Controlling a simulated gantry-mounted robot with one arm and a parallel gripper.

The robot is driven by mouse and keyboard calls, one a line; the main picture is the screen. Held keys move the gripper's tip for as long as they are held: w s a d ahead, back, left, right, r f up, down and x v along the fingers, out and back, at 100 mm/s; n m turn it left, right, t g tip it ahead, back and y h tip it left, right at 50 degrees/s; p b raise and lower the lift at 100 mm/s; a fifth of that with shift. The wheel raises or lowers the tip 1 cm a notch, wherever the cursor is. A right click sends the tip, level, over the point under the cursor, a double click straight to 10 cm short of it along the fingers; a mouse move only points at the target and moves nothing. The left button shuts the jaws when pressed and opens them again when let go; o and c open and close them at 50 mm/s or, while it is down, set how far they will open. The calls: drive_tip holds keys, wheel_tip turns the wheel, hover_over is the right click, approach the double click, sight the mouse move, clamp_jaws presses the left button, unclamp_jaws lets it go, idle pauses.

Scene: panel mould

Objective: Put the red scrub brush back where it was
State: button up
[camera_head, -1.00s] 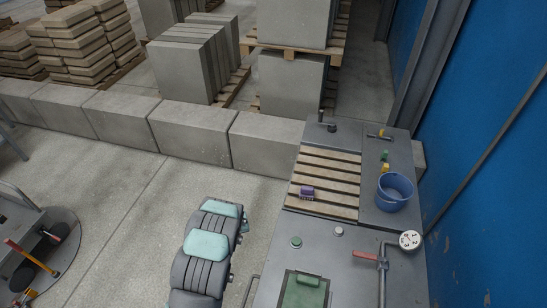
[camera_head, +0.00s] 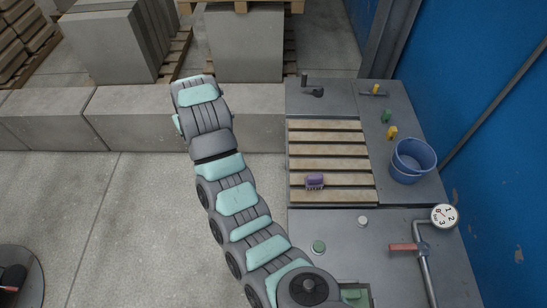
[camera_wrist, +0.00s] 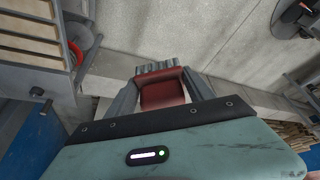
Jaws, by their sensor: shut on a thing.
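The red scrub brush (camera_wrist: 163,95) shows in the wrist view, with grey bristles pointing away from me. My gripper (camera_wrist: 164,88) is shut on it, one finger on each side of the red body. The brush is held in the air. In the head view neither the brush nor my gripper can be made out; my arm stretches up the picture left of the bench. A slatted wooden rack (camera_head: 330,165) lies on the grey bench. A small purple brush (camera_head: 315,180) rests on its slats, toward the left.
A blue bucket (camera_head: 412,161) stands right of the rack. Small yellow (camera_head: 391,132) and green (camera_head: 386,116) items lie behind it. A pipe with a red handle (camera_head: 403,247) and a gauge (camera_head: 444,216) rises at the front right. Concrete blocks (camera_head: 140,118) line the back.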

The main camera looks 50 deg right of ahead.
drive_tip(key=s+d+f+m+g+h+b, duration=0.1)
drive_tip(key=s+d+f+m+b, duration=0.15)
drive_tip(key=s+d, duration=0.65)
drive_tip(key=s+d+f+m+b, duration=0.1)
drive_tip(key=s+d+m+b, duration=0.3)
drive_tip(key=d, duration=0.9)
drive_tip(key=s+d+f+g+h+b, duration=0.1)
drive_tip(key=s+d+f+b, duration=0.1)
drive_tip(key=s+d, duration=0.75)
drive_tip(key=a+x, duration=0.1)
drive_tip(key=x, duration=0.4)
drive_tip(key=a+x, duration=0.1)
drive_tip(key=x, duration=0.4)
drive_tip(key=s+f+x, duration=0.1)
drive_tip(key=x, duration=0.4)
drive_tip(key=shift+s+a, duration=0.1)
drive_tip(key=shift+a, duration=0.35)
drive_tip(key=shift+f+b, duration=0.95)
drive_tip(key=shift+f, duration=1.3)
drive_tip(key=shift+f, duration=0.1)
drive_tip(key=o, duration=1.3)
